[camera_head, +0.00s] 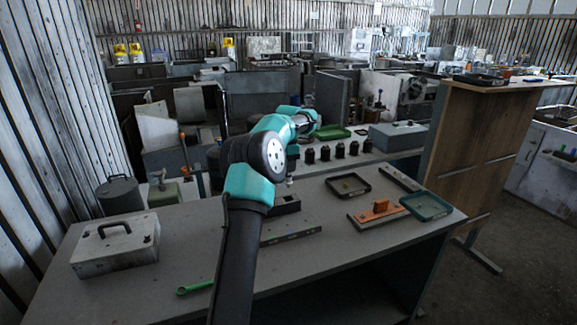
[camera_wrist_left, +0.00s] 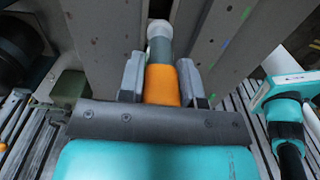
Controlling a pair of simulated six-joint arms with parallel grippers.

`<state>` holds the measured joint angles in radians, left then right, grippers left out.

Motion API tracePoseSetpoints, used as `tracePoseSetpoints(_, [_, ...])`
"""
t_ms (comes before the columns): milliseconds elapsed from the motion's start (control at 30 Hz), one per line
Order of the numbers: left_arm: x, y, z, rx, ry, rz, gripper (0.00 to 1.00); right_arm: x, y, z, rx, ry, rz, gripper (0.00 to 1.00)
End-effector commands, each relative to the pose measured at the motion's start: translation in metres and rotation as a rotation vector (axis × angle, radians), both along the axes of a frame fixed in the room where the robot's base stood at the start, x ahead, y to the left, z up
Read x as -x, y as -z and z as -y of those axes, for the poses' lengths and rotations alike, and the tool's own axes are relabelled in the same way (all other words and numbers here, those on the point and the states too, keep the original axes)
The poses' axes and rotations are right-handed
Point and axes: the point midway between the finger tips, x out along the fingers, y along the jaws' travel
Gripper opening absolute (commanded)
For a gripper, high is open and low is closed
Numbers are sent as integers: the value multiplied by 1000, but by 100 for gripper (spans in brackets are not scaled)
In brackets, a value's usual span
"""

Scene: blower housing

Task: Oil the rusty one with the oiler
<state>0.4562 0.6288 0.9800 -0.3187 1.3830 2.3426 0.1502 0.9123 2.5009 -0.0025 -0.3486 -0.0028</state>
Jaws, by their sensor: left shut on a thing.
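In the left wrist view my left gripper (camera_wrist_left: 160,76) is shut on an orange cylinder (camera_wrist_left: 162,86) with a pale grey rounded end (camera_wrist_left: 160,32), which looks like the oiler. The fingers press it from both sides. In the head view my left arm reaches over the bench and hides its fingers and the held thing. Several small black parts (camera_head: 340,150) stand in a row on the surface behind the bench. I cannot tell which thing is rusty. My right gripper is not in view.
The grey bench (camera_head: 335,255) holds a metal box (camera_head: 115,248), a green spanner (camera_head: 195,287), a black tray (camera_head: 348,186), a green tray (camera_head: 426,206) and an orange-topped block (camera_head: 380,207). A wooden panel (camera_head: 480,150) stands at the right. The bench's front right is clear.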

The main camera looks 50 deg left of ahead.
Motion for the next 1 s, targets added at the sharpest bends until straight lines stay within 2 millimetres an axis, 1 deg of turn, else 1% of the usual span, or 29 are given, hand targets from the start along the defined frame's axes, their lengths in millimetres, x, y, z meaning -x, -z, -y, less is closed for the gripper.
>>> tracePoseSetpoints(33, [0,0,0,0,0,0,20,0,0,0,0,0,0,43])
tracePoseSetpoints(200, [0,0,0,0,0,0,4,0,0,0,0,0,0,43])
tracePoseSetpoints(367, [-3,-1,4,0,14,1,3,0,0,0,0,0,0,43])
tracePoseSetpoints(467, [-10,-3,18,3,60,1,3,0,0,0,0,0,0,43])
tracePoseSetpoints(567, [-23,-7,42,5,144,1,3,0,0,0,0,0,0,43])
tracePoseSetpoints(667, [-40,-14,76,6,263,3,3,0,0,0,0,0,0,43])
tracePoseSetpoints(700, [-47,-17,92,7,319,2,3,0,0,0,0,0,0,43])
tracePoseSetpoints(767, [-57,-22,118,7,406,4,3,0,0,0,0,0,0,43])
tracePoseSetpoints(800, [-62,-25,135,7,466,2,3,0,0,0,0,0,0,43])
tracePoseSetpoints(867, [-71,-30,162,7,555,4,3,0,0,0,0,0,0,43])
tracePoseSetpoints(900, [-75,-33,178,5,612,3,3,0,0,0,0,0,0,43])
tracePoseSetpoints(1000, [-84,-40,216,4,740,3,3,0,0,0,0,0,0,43])
